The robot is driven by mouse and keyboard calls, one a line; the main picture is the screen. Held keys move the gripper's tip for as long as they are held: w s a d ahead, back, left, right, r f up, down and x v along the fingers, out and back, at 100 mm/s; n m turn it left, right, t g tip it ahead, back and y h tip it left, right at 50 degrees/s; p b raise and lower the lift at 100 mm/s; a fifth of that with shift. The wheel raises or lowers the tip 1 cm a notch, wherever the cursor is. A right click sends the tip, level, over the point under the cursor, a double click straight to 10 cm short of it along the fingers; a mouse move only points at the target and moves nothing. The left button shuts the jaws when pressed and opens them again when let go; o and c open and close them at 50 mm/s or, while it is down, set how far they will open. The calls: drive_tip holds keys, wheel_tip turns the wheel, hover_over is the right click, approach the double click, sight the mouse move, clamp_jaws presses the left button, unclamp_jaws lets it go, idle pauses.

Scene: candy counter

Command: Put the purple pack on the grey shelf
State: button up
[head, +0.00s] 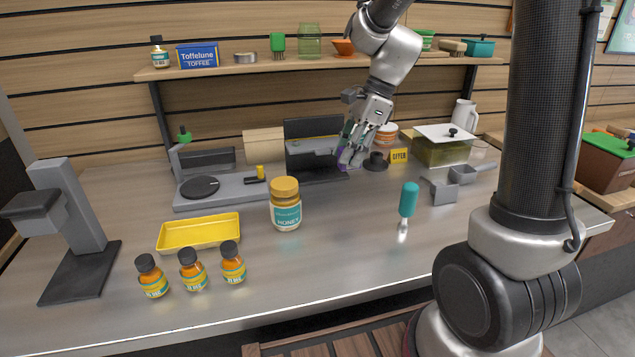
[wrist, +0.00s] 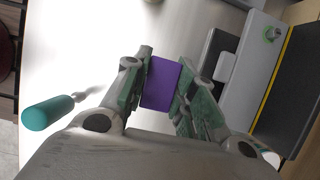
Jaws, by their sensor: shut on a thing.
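The purple pack (wrist: 160,83) is a small flat block between my two fingers in the wrist view. In the head view only a sliver of purple (head: 341,157) shows beside the fingers. My gripper (head: 351,158) is shut on it, pointing down at the back of the counter. The fingers (wrist: 159,88) press it from both sides. A grey ledge (head: 312,147) on a dark upright unit stands just left of my gripper in the head view; I take it for the grey shelf. I cannot tell the gap between pack and ledge.
A teal-handled tool (head: 408,200) stands on the counter, also in the wrist view (wrist: 47,112). A honey jar (head: 286,206), yellow tray (head: 199,232) and several small bottles stand in front. A wooden wall shelf (head: 290,67) runs above. The front middle counter is clear.

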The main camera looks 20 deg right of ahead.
wheel_tip(320, 180, down, 10)
drive_tip(key=shift+r, duration=0.15)
idle(0.4)
drive_tip(key=o, duration=1)
drive_tip(key=shift+c, duration=0.2)
